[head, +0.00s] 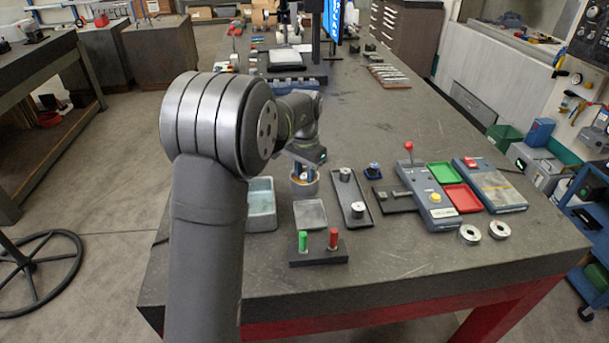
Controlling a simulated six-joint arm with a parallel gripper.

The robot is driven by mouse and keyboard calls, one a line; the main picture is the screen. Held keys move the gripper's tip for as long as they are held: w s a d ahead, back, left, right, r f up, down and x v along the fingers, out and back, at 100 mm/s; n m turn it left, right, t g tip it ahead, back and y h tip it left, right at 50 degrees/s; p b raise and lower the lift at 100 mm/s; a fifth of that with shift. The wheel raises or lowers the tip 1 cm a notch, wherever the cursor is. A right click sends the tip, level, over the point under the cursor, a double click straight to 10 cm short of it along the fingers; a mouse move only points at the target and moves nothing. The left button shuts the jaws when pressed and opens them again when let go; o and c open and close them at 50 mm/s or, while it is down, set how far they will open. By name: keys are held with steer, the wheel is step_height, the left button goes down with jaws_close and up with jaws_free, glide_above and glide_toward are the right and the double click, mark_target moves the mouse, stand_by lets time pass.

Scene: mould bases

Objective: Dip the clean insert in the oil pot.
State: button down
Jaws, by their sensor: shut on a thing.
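My gripper (303,174) points down over the oil pot (304,190), a small round metal pot with amber colour inside. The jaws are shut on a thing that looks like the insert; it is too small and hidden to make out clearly. Its depth relative to the pot's rim cannot be told. Two other metal inserts stand upright on a long dark tray (348,190) to the right of the pot: one at the far end (345,174) and one nearer (358,208).
A pale open bin (261,205) stands left of the pot, and a grey square plate (310,214) in front. A block with green and red pegs (319,252) is nearer. A lever fixture (427,196), green and red trays (463,198) and two metal rings (469,235) lie right.

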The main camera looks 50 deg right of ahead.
steer(key=shift+r, duration=0.1)
stand_by(0.5)
steer(key=shift+r, duration=3.45)
steer(key=w+a+n, duration=0.1)
steer(key=w+a, duration=0.2)
steer(key=w, duration=0.2)
steer(key=w+a+f+n, duration=0.1)
steer(key=w+a+n, duration=0.1)
steer(key=w+a, duration=0.2)
steer(key=w+a+f+n, duration=0.1)
steer(key=w+a+n, duration=0.1)
steer(key=w, duration=0.6)
steer(key=shift+w+a, duration=0.1)
steer(key=shift+a, duration=0.6)
steer(key=w+a+f+n, duration=0.2)
steer(key=w+a+n, duration=0.3)
steer(key=w+a, duration=0.85)
steer(key=s+a+f+n, duration=0.2)
steer(key=a+f, duration=0.5)
steer(key=a, duration=0.3)
steer(key=s+a+f+n, duration=0.3)
steer(key=a+f, duration=0.5)
steer(key=a, duration=0.3)
steer(key=s+a+f+n, duration=0.2)
steer(key=a+f, duration=0.5)
steer(key=a, duration=0.4)
steer(key=shift+s+a+f+n, duration=0.25)
steer(key=shift+s+n, duration=0.15)
steer(key=shift+n, duration=0.2)
